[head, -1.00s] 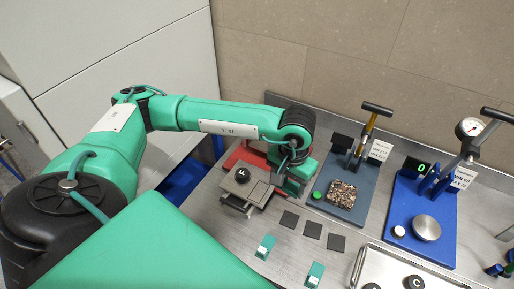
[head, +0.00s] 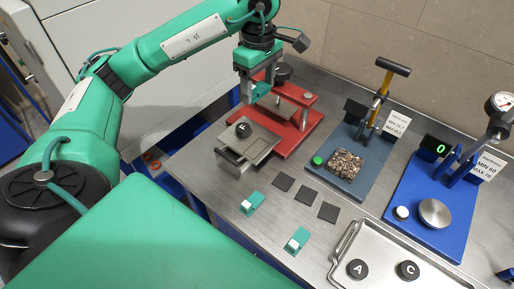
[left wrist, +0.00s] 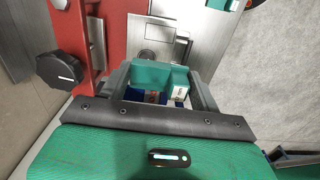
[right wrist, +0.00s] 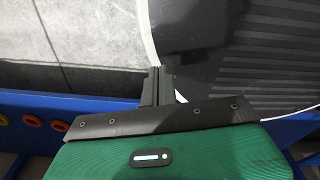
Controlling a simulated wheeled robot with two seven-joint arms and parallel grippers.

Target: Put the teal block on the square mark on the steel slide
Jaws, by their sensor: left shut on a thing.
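My left gripper (head: 256,94) is shut on the teal block (head: 262,90) and holds it in the air above the red press. In the left wrist view the teal block (left wrist: 158,75) sits between the two fingers, with a white part at its right. The steel slide (head: 262,147) lies in front of the red press (head: 306,125), apart from the block, with a black lettered knob (head: 243,129) on it.
Two other teal-and-white blocks (head: 252,203) (head: 297,240) stand on the steel table near several dark squares (head: 305,194). To the right are a grey press (head: 350,183), a blue hardness tester (head: 420,240) and a metal tray (head: 345,240) with black pucks.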

